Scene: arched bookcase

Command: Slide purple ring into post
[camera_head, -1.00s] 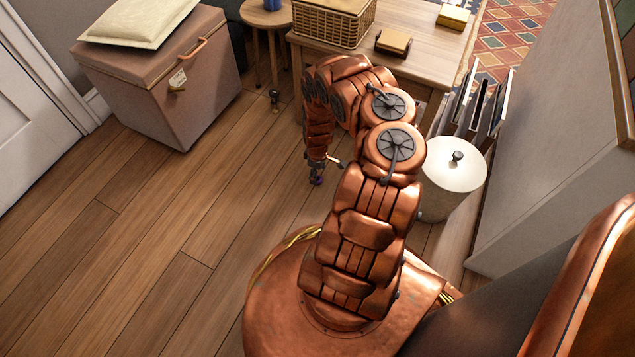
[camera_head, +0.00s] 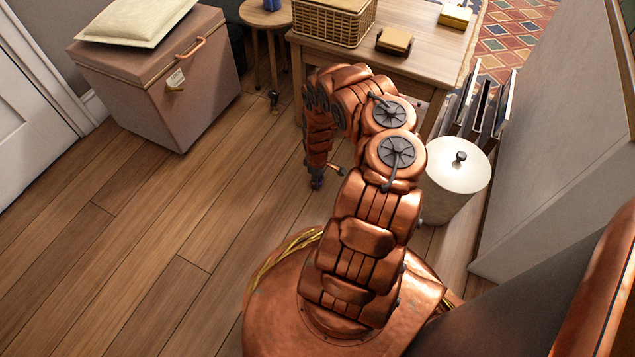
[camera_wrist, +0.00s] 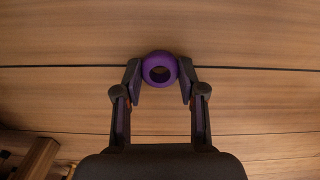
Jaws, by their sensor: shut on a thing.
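The purple ring (camera_wrist: 159,55) is held between the two fingertips of my gripper (camera_wrist: 159,75) in the wrist view. In the head view my gripper (camera_head: 317,183) hangs at the end of my bent arm over the floor, left of the white bin, and the ring is too small and dark there to make out well. A small dark upright piece (camera_head: 273,100) stands on the floor beyond my gripper, by the stool; it may be the post, but I cannot tell.
A wooden table (camera_head: 425,50) with a wicker basket (camera_head: 332,22) stands behind my arm. A pinkish trunk (camera_head: 150,85) is at the upper left, beside a round stool (camera_head: 265,16). A white lidded bin (camera_head: 450,195) stands right of my arm. The floor at left is clear.

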